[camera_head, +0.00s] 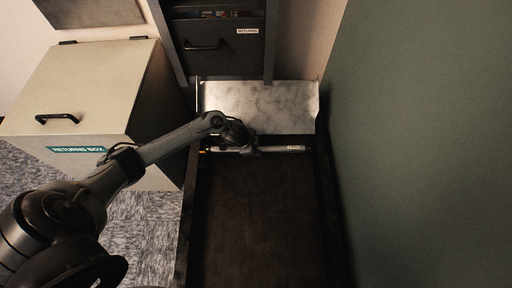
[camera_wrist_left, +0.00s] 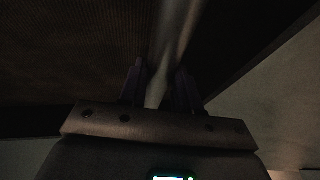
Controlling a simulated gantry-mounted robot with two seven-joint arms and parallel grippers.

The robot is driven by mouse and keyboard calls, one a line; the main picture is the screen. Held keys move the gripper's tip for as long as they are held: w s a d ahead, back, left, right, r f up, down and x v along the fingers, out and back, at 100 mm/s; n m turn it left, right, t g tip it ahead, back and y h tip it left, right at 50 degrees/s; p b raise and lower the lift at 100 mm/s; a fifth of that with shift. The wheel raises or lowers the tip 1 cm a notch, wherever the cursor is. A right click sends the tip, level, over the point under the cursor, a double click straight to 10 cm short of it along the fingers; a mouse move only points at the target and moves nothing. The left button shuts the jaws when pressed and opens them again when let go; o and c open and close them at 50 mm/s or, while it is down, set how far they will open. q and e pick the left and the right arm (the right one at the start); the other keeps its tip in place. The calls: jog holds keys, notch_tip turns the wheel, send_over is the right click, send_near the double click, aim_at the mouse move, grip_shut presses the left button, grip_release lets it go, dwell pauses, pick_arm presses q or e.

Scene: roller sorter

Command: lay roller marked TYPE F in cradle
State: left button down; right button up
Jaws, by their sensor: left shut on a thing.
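A slim silver roller (camera_head: 280,149) lies crosswise at the far end of a dark, belt-like bed, just below a shiny metal plate. A small label shows near its right end, too small to read. My left gripper (camera_head: 243,147) is over the middle of the roller, shut on it and hiding part of it. In the left wrist view the roller (camera_wrist_left: 176,38) passes between the two dark fingers (camera_wrist_left: 160,88). I cannot tell whether the roller rests on the bed or is held just above it. I cannot pick out a cradle. My right gripper is not in view.
The dark bed (camera_head: 260,225) is clear towards me, with raised side rails. The sloping metal plate (camera_head: 262,103) is behind the roller, below a drawer labelled RETURNS (camera_head: 222,45). A cream RETURNS BOX (camera_head: 85,90) stands left, its lid shut. A green wall (camera_head: 425,140) bounds the right.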

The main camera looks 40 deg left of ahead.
pick_arm(q)
jog(key=shift+f, duration=0.1)
dwell(0.6)
jog(key=c, duration=0.7)
grip_release()
jog(key=shift+w, duration=0.1)
jog(key=shift+f, duration=0.1)
